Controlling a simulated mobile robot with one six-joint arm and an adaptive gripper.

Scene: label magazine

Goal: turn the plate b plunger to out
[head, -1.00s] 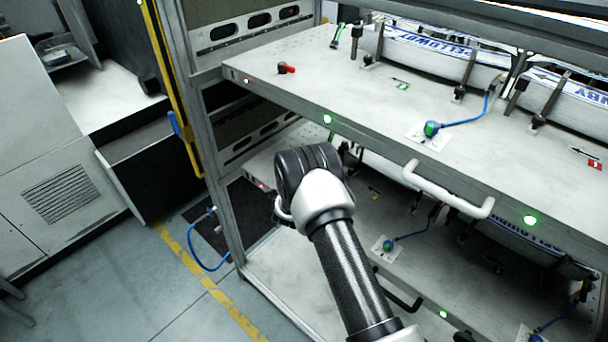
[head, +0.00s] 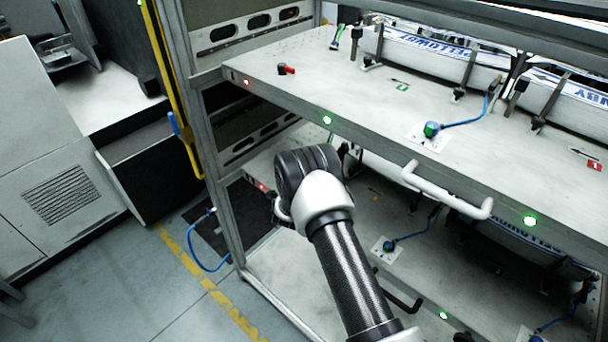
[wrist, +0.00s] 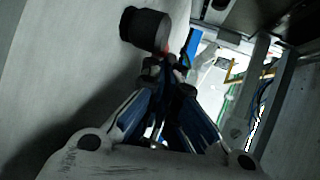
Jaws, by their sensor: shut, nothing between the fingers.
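A black cylindrical plunger knob (wrist: 145,28) stands out from a pale plate surface (wrist: 60,70) in the wrist view, with a small red part at its base end. I cannot read a plate letter on it. My gripper (wrist: 168,76) is shut and empty, its blue-sided fingers brought together just below the knob in the picture. I cannot tell whether the fingertips touch it. In the head view my arm reaches to the lower shelf's left end, and its wrist hides the gripper and the knob there. A similar plunger with a red part (head: 286,69) is on the upper plate.
The upper plate's front edge, with a white handle (head: 447,190), lies above and right of my wrist. A frame post (head: 215,165) stands left. Blue-hosed fittings (head: 431,130) sit on the plates. The floor (head: 150,285) in front is open.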

